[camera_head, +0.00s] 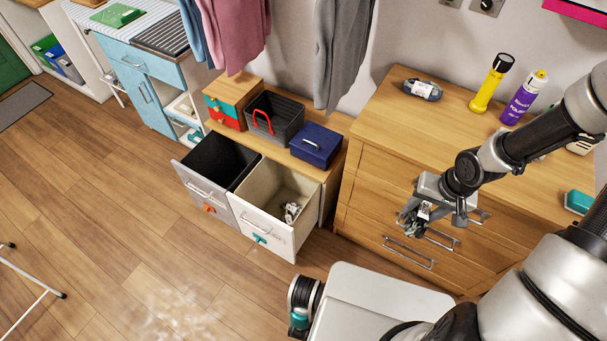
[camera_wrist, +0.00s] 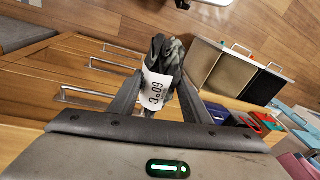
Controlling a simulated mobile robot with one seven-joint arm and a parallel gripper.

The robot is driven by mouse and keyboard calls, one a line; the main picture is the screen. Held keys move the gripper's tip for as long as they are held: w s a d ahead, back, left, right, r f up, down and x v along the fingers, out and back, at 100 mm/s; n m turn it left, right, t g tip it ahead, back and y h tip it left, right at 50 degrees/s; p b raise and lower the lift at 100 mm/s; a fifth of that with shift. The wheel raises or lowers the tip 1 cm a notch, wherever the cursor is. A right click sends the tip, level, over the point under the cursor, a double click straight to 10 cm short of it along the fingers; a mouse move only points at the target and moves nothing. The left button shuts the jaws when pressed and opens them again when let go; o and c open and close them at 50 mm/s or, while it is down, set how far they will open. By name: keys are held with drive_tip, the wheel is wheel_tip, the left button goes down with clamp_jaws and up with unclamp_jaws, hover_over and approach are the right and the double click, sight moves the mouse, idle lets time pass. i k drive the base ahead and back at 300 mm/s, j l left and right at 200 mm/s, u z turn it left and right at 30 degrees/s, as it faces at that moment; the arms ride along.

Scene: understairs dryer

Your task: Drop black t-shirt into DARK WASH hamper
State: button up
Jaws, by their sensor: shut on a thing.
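My gripper (camera_head: 420,212) is shut on a small dark grey or black cloth bundle (camera_wrist: 165,62) with a white printed tag. It holds the bundle in front of the wooden drawer chest, up and to the right of two pulled-out hampers. The left hamper (camera_head: 193,184) has a grey front, a black inside and an orange tag. The right hamper (camera_head: 262,232) has a cream front, a teal tag and a small grey-and-white bundle (camera_head: 291,211) inside. The hamper labels are too small to read. Both hampers also show at the upper right of the wrist view.
The wooden chest (camera_head: 375,180) carries another dark rolled bundle (camera_head: 422,89), a yellow torch (camera_head: 491,84) and a purple bottle (camera_head: 523,98). A black basket (camera_head: 275,119) and a blue box (camera_head: 315,145) stand behind the hampers. Clothes hang above.

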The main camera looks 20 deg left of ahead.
sight(229, 177)
drive_tip(key=i+j, duration=0.1)
drive_tip(key=j, duration=2.65)
drive_tip(key=i+j, duration=0.15)
drive_tip(key=j, duration=1.2)
